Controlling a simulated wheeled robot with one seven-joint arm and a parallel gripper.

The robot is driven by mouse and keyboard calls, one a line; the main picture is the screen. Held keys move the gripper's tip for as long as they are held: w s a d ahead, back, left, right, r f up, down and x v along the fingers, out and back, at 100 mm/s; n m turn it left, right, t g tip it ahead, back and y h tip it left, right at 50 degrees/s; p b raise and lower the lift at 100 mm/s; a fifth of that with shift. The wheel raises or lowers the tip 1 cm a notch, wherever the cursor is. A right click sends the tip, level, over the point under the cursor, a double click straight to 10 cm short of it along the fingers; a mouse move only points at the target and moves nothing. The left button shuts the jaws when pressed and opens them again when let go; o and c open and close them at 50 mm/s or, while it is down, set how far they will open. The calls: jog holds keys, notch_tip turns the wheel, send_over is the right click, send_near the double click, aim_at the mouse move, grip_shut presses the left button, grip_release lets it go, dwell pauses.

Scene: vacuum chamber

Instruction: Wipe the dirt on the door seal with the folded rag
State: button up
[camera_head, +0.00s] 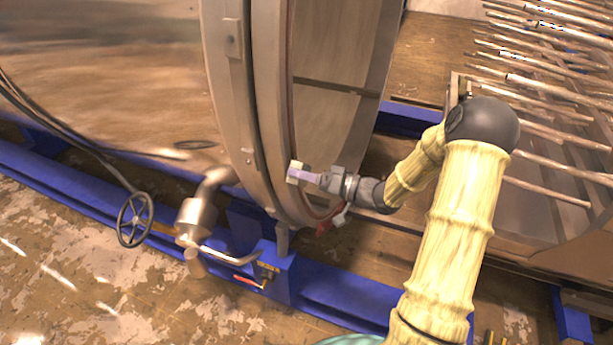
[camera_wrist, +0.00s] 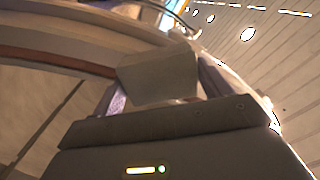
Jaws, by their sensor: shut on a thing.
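The folded rag (camera_wrist: 157,78) is a pale beige block between the two purple fingers of my gripper (camera_wrist: 160,92) in the wrist view. In the head view the gripper (camera_head: 312,178) is shut on the rag (camera_head: 297,172), which is at the lower part of the chamber's round rim. The door seal (camera_head: 290,120) is a dark reddish band running along the rim; it also shows in the wrist view (camera_wrist: 60,58). The rag is beside or against the seal; I cannot tell if they touch. I cannot make out any dirt on the seal.
The large metal chamber (camera_head: 100,80) fills the left. A blue frame (camera_head: 340,300) runs along the floor. A handwheel (camera_head: 135,218) and a metal pipe valve (camera_head: 196,215) stand at the lower left. A rack of metal rods (camera_head: 545,90) is at the right.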

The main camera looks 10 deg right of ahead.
aim_at(311, 166)
jog(key=shift+b+x, duration=0.45)
jog(key=shift+x, duration=0.35)
jog(key=shift+w, duration=0.1)
jog(key=shift+w+d+b, duration=0.85)
jog(key=shift+w+d, duration=0.4)
jog(key=shift+w, duration=0.25)
jog(key=shift+a+b, duration=0.1)
jog(key=shift+b, duration=0.6)
jog(key=s+a+b, duration=0.2)
jog(key=b, duration=0.1)
jog(key=shift+s+f, duration=0.1)
jog(key=shift+s, duration=0.3)
jog(key=shift+s+a, duration=0.2)
jog(key=shift+s, duration=0.05)
